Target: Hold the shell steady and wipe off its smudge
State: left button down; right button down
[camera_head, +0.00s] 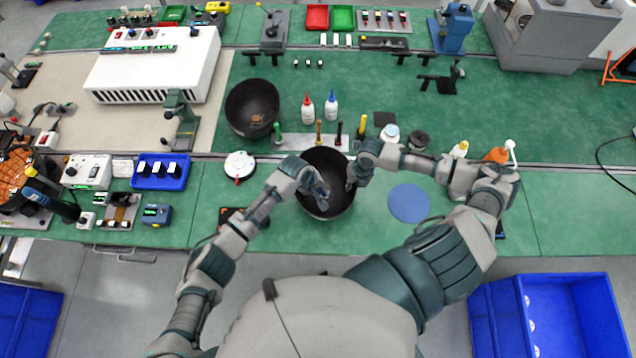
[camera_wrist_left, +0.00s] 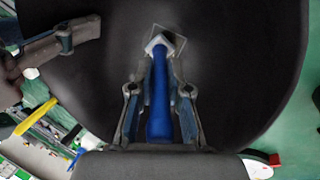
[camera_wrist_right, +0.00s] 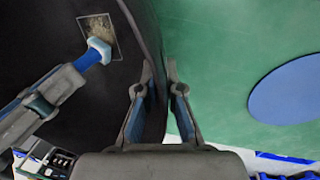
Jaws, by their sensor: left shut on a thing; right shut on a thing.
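The shell (camera_head: 335,206) is a dark, deep bowl on the green bench in front of me. My left gripper (camera_wrist_left: 160,105) is shut on the blue handle of a wiper (camera_wrist_left: 159,85) with a pale head, inside the shell. The smudge (camera_wrist_right: 97,25) is a grey-tan square patch on the inner wall in the right wrist view. My right gripper (camera_wrist_right: 158,95) is shut on the shell's rim, one finger on each side of the wall.
A second dark bowl (camera_head: 243,112) with a brown patch stands at the back left. A tool stand (camera_head: 293,141), bottles (camera_head: 331,106) and small jars are behind the shell. A blue disc (camera_head: 408,203) lies to the right, a round white dish (camera_head: 239,165) to the left.

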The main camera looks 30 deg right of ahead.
pick_arm(q)
jog(key=shift+s+a, duration=0.25)
jog(key=shift+s, duration=0.45)
jog(key=shift+s+a, duration=0.25)
jog(key=shift+s, duration=0.4)
jog(key=shift+a, duration=0.2)
jog(key=shift+w+d, duration=0.45)
jog(key=shift+w, duration=0.85)
jog(key=shift+w+d, duration=0.4)
jog(key=shift+w, duration=0.95)
jog(key=shift+w+d, duration=0.45)
jog(key=shift+w, duration=0.85)
jog(key=shift+s+a, duration=0.45)
jog(key=shift+s, duration=0.85)
jog(key=shift+s+a, duration=0.45)
jog(key=shift+s, duration=0.9)
jog(key=shift+s+a, duration=0.45)
jog(key=shift+s, duration=0.85)
jog(key=shift+r, duration=0.15)
jog(key=shift+r, duration=2.95)
jog(key=shift+r, duration=0.1)
